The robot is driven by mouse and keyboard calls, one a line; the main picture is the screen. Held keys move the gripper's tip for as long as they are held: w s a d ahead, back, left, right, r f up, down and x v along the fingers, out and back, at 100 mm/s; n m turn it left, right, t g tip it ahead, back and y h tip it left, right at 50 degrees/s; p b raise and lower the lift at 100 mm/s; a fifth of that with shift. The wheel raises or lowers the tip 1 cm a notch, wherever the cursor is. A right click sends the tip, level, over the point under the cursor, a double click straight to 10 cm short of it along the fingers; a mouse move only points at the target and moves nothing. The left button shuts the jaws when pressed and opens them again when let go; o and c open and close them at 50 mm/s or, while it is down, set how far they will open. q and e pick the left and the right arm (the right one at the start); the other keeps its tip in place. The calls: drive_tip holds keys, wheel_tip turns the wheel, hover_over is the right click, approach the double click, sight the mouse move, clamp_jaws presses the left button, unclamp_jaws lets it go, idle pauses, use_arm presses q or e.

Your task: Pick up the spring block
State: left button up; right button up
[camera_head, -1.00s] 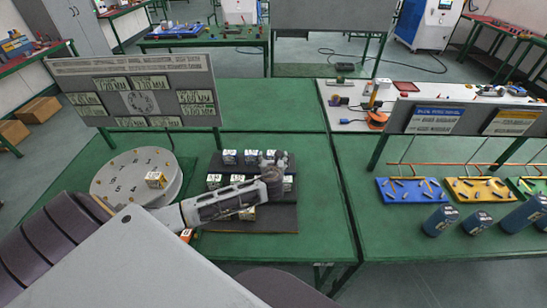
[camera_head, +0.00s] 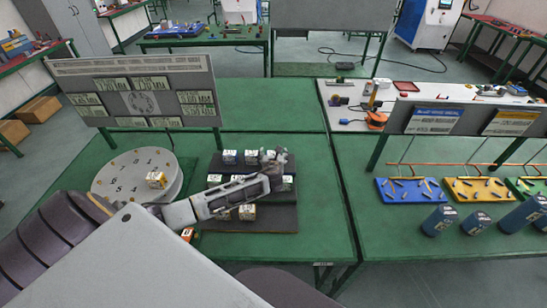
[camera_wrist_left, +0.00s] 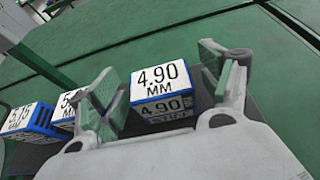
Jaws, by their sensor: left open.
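Several small spring blocks with white labelled tops stand in rows on a dark stepped rack (camera_head: 275,219) in the head view. My left gripper (camera_head: 279,161) is over the right part of the rack, near its back row. In the left wrist view, a block labelled 4.90 MM (camera_wrist_left: 160,83) with blue sides shows between the two spread fingers of my left gripper (camera_wrist_left: 158,77). The gripper is open, and no contact with the block is clear. Blocks labelled 5.15 MM (camera_wrist_left: 28,119) and another partly hidden one (camera_wrist_left: 70,105) stand to its left. My right gripper is not in view.
A grey sign board (camera_head: 140,90) rises behind the disc. The green table (camera_head: 270,112) is clear behind the rack. Blue and yellow trays stand on the table to the right.

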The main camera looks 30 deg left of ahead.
sight(273, 153)
use_arm(q)
drive_tip(key=shift+c, duration=0.3)
drive_tip(key=c, duration=1.3)
drive_tip(key=shift+o, duration=0.2)
drive_tip(key=shift+w+r, duration=0.1)
drive_tip(key=shift+r, duration=4.95)
